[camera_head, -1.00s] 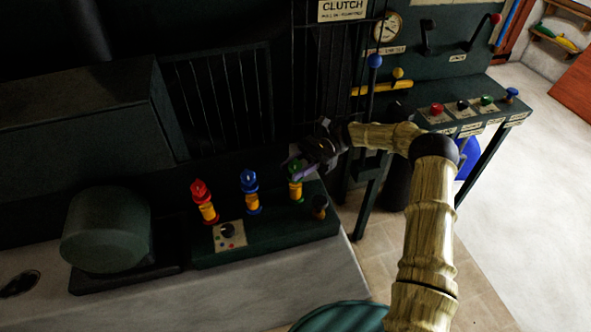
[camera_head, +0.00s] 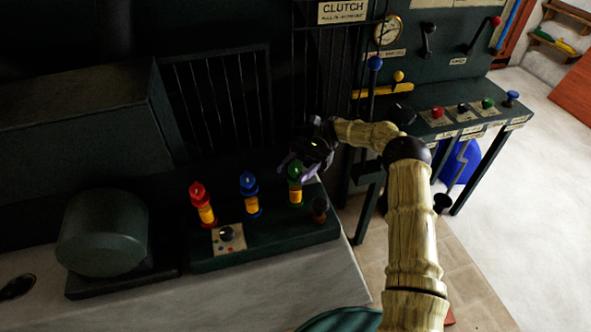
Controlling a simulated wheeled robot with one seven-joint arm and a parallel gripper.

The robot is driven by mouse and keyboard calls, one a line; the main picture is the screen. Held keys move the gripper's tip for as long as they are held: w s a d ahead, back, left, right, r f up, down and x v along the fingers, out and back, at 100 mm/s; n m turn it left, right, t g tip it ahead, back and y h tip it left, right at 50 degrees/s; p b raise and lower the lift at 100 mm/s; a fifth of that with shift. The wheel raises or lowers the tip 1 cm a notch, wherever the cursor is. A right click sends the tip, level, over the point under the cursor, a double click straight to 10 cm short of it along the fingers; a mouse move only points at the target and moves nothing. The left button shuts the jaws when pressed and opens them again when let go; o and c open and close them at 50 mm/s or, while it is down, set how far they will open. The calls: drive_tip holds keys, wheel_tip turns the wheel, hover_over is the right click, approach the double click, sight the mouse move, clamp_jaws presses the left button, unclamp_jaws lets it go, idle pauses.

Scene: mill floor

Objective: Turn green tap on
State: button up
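The green tap (camera_head: 295,191), with a green top and a yellow body, stands at the right of a row on a dark green base (camera_head: 265,236). My gripper (camera_head: 296,170) is at the top of the green tap, coming in from the upper right. Its purple fingers look spread, one to the left of the green top and one near its right side. They partly hide the top, and I cannot tell whether they touch it.
A blue tap (camera_head: 250,194) and a red tap (camera_head: 203,205) stand left of the green one. A small dark knob (camera_head: 319,209) is close on its right. A control desk (camera_head: 500,107) with coloured buttons and a blue-knobbed lever (camera_head: 374,64) stand further right.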

sight(295, 168)
idle(0.3)
wheel_tip(295, 168, up, 10)
idle(0.5)
drive_tip(key=shift+a, duration=0.1)
